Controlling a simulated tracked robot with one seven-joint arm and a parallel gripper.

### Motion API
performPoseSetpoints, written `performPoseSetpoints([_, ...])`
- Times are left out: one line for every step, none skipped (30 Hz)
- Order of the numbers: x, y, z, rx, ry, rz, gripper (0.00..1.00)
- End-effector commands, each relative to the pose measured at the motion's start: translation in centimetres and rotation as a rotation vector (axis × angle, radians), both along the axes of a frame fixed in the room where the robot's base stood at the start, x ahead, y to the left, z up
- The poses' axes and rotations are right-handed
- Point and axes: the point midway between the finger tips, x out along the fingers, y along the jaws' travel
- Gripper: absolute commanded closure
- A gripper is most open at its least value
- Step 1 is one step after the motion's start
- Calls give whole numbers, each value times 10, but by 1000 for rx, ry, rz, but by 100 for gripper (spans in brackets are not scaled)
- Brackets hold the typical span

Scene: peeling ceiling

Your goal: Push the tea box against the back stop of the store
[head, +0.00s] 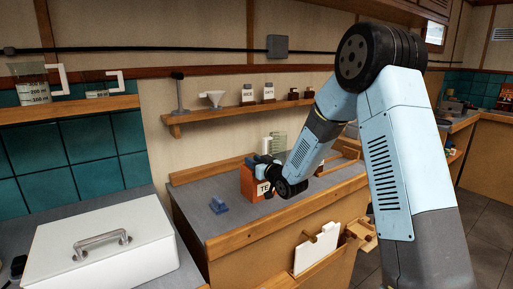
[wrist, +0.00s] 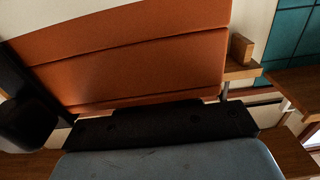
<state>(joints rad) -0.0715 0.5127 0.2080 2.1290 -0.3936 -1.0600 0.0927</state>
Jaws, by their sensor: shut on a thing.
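The tea box (head: 250,184) is orange with white lettering, partly hidden by my gripper. It stands on the grey counter in the head view. In the wrist view its orange face (wrist: 140,65) fills much of the upper picture. My gripper (head: 273,184) is at the box's right side in the head view, shut on it; the fingertips are mostly hidden there. Dark gripper parts show at the left and bottom of the wrist view. A raised wooden strip (head: 205,172) runs along the back of the counter. I cannot tell whether it is the back stop.
A small blue object (head: 219,206) lies on the counter left of the box. A clear beaker (head: 279,143) stands behind it. A wall shelf (head: 215,114) holds a funnel and jars above. A white case (head: 105,245) is at front left. Grey counter in front of the box is clear.

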Motion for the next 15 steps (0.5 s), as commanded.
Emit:
performPoseSetpoints([0,0,0,0,0,0,98])
performPoseSetpoints([0,0,0,0,0,0,100])
performPoseSetpoints([0,0,0,0,0,-1,100])
performPoseSetpoints([0,0,1,1,-3,0,100])
performPoseSetpoints([1,0,1,1,-3,0,100])
performPoseSetpoints([1,0,1,1,-3,0,100])
performPoseSetpoints([2,1,1,1,-3,0,100])
performPoseSetpoints([2,1,1,1,-3,0,100])
performPoseSetpoints([4,2,1,1,-3,0,100])
performPoseSetpoints([5,3,1,1,-3,0,100])
performPoseSetpoints([7,4,1,1,-4,0,100])
performPoseSetpoints([8,6,1,1,-4,0,100])
performPoseSetpoints([10,6,1,1,-4,0,100])
performPoseSetpoints([11,7,1,1,-3,0,100])
performPoseSetpoints([12,9,1,1,-3,0,100])
